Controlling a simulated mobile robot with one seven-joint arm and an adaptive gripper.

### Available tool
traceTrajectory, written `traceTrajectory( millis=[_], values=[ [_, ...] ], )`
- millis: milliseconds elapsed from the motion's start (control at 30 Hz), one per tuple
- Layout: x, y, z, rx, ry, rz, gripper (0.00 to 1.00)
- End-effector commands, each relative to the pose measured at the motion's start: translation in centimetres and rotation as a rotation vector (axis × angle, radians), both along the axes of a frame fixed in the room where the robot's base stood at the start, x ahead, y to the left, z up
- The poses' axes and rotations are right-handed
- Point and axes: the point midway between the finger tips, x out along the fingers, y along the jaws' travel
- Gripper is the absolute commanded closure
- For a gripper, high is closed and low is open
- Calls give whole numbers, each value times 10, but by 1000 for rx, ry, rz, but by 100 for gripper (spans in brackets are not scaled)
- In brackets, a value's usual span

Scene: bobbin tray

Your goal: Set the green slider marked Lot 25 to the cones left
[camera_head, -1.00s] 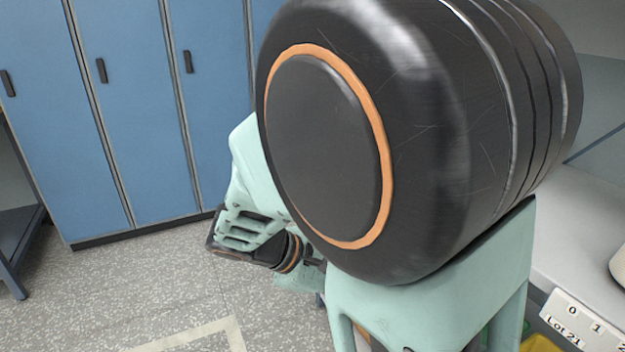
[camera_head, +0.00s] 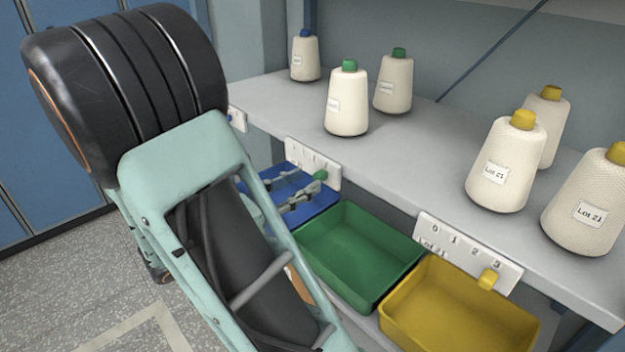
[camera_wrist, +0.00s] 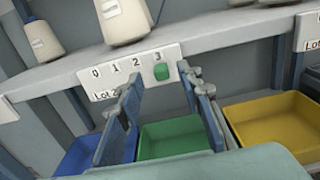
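The green slider (camera_wrist: 161,72) sits just below the 3 on a white plate (camera_wrist: 108,86) numbered 0 to 3 on the shelf edge. The plate reads "Lot 2"; my left finger hides the rest. In the head view the green slider (camera_head: 320,175) is at the plate's right end. Two cream cones with green tops, one nearer (camera_head: 347,103) and one farther back (camera_head: 392,84), stand on the shelf above. My gripper (camera_wrist: 162,88) is open and empty, its blue-grey fingers either side of the slider in the wrist view; contact cannot be told. It also shows in the head view (camera_head: 302,192).
Below the shelf are a blue bin (camera_head: 318,212), a green bin (camera_head: 372,293) and a yellow bin (camera_head: 507,345). A Lot 21 plate (camera_head: 450,254) has a yellow slider (camera_head: 488,278) under 3. Several yellow-topped cones stand right; a blue-topped cone (camera_head: 305,60) stands back left.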

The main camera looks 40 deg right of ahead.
Motion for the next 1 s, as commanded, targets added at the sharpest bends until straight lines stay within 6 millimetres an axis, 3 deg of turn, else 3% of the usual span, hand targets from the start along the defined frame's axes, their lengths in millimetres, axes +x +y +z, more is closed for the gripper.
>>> traceTrajectory(
  millis=[233, 600, 900, 1000],
  values=[
    [2, -33, -1, 1, -2, -1, 67],
    [3, -39, 0, 1, -1, -1, 67],
    [3, -39, 0, 1, -1, 0, 99],
    [3, -39, 0, 1, -1, 0, 100]
  ],
)
